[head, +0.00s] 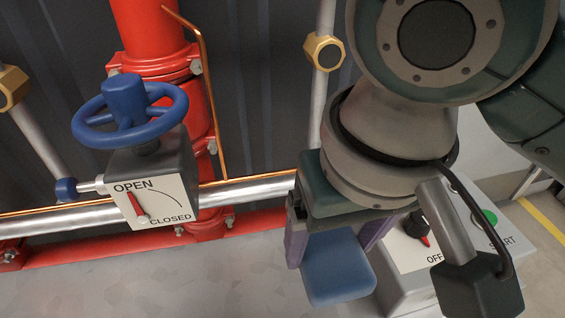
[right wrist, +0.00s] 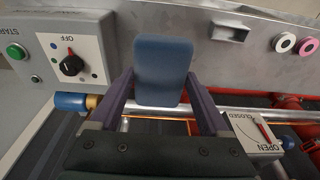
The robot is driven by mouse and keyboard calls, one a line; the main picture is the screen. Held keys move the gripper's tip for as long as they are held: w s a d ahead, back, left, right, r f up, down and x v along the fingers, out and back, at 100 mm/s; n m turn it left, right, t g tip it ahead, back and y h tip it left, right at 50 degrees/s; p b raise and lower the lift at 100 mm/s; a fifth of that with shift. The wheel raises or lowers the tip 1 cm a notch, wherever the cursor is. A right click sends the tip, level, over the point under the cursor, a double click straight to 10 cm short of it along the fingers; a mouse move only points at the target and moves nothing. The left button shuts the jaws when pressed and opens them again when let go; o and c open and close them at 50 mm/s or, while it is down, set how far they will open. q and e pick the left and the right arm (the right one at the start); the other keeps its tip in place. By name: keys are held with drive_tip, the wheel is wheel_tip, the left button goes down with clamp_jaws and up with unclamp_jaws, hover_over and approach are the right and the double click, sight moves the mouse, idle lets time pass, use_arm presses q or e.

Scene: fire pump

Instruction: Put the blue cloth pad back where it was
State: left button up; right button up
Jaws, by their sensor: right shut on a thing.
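The blue cloth pad (head: 338,272) is held between the two purple fingers of my right gripper (head: 336,245) in the head view. In the right wrist view the pad (right wrist: 163,75) stands out past the fingertips, with one finger of my right gripper (right wrist: 162,92) on each side. The pad appears held in the air, in front of the grey control box. My left gripper is in neither view.
A grey control box (head: 405,262) with a knob and green START button stands beside and partly behind my right gripper. A blue handwheel (head: 125,118) tops an OPEN/CLOSED valve box (head: 150,190) at left. Red and silver pipes (head: 250,190) run behind. A small metal bracket (right wrist: 230,33) shows in the right wrist view.

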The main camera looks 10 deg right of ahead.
wheel_tip(320, 180, down, 16)
drive_tip(key=b, duration=0.6)
wheel_tip(320, 180, down, 4)
drive_tip(key=b, duration=0.2)
drive_tip(key=shift+f+b, duration=0.2)
drive_tip(key=shift+b, duration=0.15)
drive_tip(key=shift+d+r, duration=0.1)
drive_tip(key=o, duration=1.2)
drive_tip(key=shift+c, duration=0.2)
